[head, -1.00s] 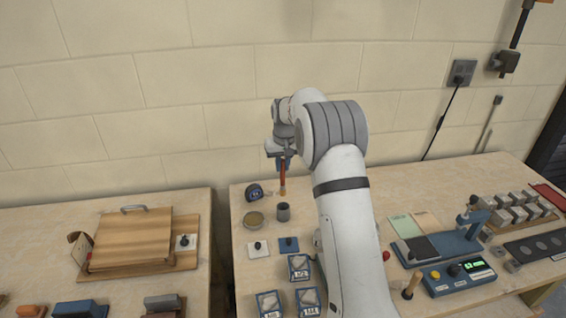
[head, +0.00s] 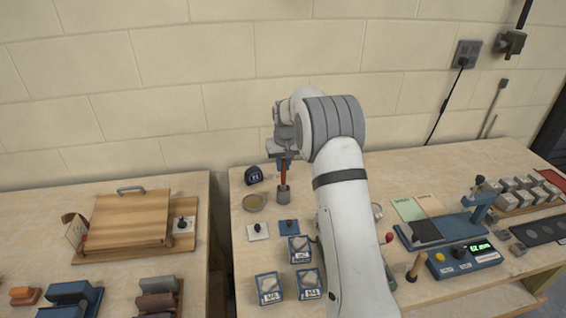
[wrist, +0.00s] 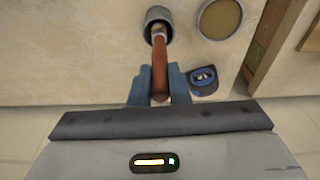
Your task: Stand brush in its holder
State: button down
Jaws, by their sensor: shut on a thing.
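The brush (head: 283,174) has a red-brown handle and hangs nearly upright from my gripper (head: 284,160). In the wrist view the handle (wrist: 160,65) lies between the two blue fingers of my gripper (wrist: 160,88), which are shut on it. The holder is a small grey cup (head: 284,197) on the table, directly below the brush. In the wrist view the brush's lower end reaches into the mouth of the cup (wrist: 148,14). The bristles are hidden and appear to be inside it. How deep they sit I cannot tell.
A blue-black tape measure (head: 254,175) and a round tan-filled tin (head: 254,202) stand left of the cup. White and blue knobbed plates (head: 258,232) and several blue boxes (head: 299,250) lie in front. The wall (head: 200,100) is close behind.

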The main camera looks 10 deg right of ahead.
jog(key=shift+f, duration=0.6)
jog(key=c, duration=1.3)
grip_release()
jog(key=shift+r, duration=0.15)
jog(key=r, duration=0.2)
jog(key=s+r+b, duration=0.1)
jog(key=r, duration=0.2)
jog(key=r+b, duration=0.1)
jog(key=r, duration=0.1)
jog(key=shift+s+r, duration=0.15)
jog(key=shift+r, duration=0.1)
